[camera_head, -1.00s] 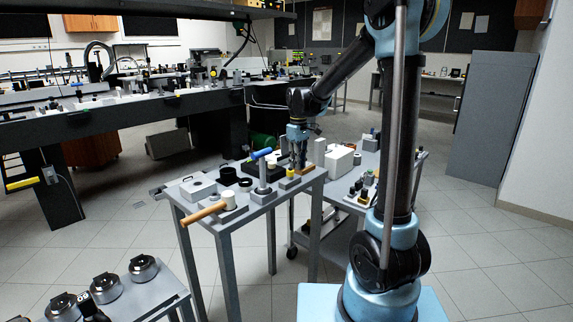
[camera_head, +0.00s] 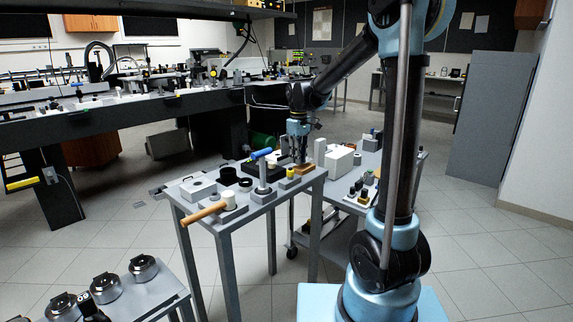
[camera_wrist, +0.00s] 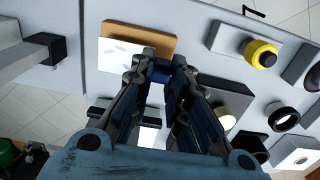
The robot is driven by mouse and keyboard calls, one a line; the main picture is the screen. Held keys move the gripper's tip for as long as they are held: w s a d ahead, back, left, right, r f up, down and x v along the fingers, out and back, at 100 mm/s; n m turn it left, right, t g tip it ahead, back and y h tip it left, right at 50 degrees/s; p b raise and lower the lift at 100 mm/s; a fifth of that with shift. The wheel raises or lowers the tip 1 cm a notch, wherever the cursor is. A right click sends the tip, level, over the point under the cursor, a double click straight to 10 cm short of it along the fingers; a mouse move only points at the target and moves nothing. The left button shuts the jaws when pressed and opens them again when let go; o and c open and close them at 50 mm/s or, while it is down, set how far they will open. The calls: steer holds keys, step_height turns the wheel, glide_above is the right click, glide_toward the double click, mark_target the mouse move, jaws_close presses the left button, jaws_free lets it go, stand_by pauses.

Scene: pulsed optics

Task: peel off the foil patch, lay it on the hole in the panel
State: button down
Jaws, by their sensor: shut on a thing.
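A tan block (camera_wrist: 139,34) lies under my gripper (camera_wrist: 162,68) in the wrist view, and it also shows in the head view (camera_head: 304,168). A bright, mirror-like sheet, which looks like the foil patch (camera_wrist: 118,53), covers part of the block in the wrist view. My gripper's fingers close on a small dark-blue piece at the sheet's right edge. My gripper (camera_head: 299,161) points down at the table. I cannot tell whether the sheet is lifted off the block. I cannot identify the panel with the hole for certain.
A yellow-and-black knob (camera_wrist: 261,54) and a dark ring (camera_wrist: 282,116) stand to the right in the wrist view. A mallet (camera_head: 204,211), a grey post (camera_head: 262,178) and a white block (camera_head: 198,188) share the table. A white box (camera_head: 340,160) stands on the cart at right.

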steer(key=shift+w+d+r, duration=0.3)
steer(key=shift+w+r, duration=0.1)
steer(key=shift+r, duration=0.45)
steer(key=shift+w+d+r, duration=0.35)
steer(key=shift+w+r, duration=0.05)
steer(key=shift+r, duration=0.4)
steer(key=shift+w+d+r, duration=0.3)
steer(key=shift+w+r, duration=0.1)
steer(key=shift+r, duration=0.45)
